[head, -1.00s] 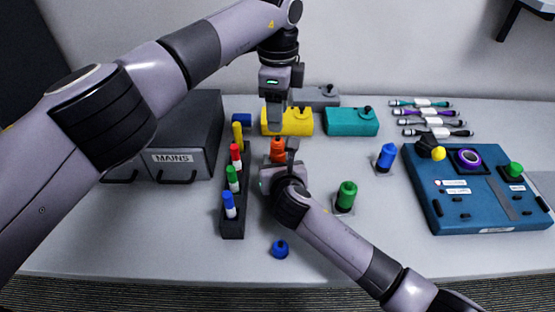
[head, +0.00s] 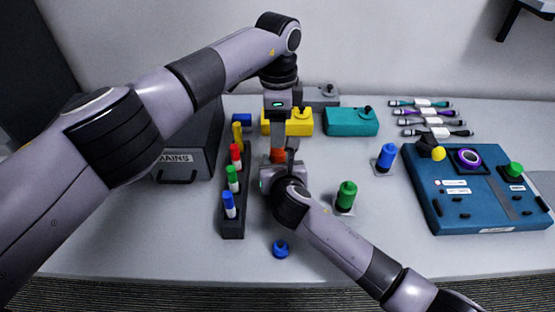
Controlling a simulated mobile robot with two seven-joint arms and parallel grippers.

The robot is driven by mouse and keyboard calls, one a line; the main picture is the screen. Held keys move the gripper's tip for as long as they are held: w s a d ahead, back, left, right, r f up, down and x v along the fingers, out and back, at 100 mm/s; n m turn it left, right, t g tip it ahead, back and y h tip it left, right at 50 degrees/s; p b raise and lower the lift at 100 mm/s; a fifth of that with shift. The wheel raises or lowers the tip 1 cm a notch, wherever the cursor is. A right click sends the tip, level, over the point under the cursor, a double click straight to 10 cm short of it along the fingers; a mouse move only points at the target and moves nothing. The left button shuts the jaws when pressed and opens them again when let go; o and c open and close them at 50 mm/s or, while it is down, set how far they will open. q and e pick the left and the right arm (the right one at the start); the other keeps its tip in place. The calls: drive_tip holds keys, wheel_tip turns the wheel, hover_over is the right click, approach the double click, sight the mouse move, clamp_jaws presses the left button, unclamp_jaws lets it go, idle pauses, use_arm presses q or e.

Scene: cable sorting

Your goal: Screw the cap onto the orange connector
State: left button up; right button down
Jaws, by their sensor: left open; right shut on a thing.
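The orange connector (head: 278,155) stands upright near the table's middle, just in front of the yellow box. My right gripper (head: 285,155) reaches it from the front and is shut on its lower part. My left gripper (head: 277,138) points straight down over the connector's top. It is open, with its fingers at the height of the upper part, which they mostly hide. I cannot tell a separate cap from the connector's body here.
A blue cap (head: 280,249) lies near the front edge. A black rack (head: 233,222) of coloured pieces stands left. A green connector (head: 346,195) and a blue connector (head: 386,156) stand right, before a blue panel (head: 440,200). Yellow (head: 299,123) and teal (head: 350,122) boxes stand behind.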

sight(278, 160)
use_arm(q)
drive_tip(key=shift+f, duration=1.9)
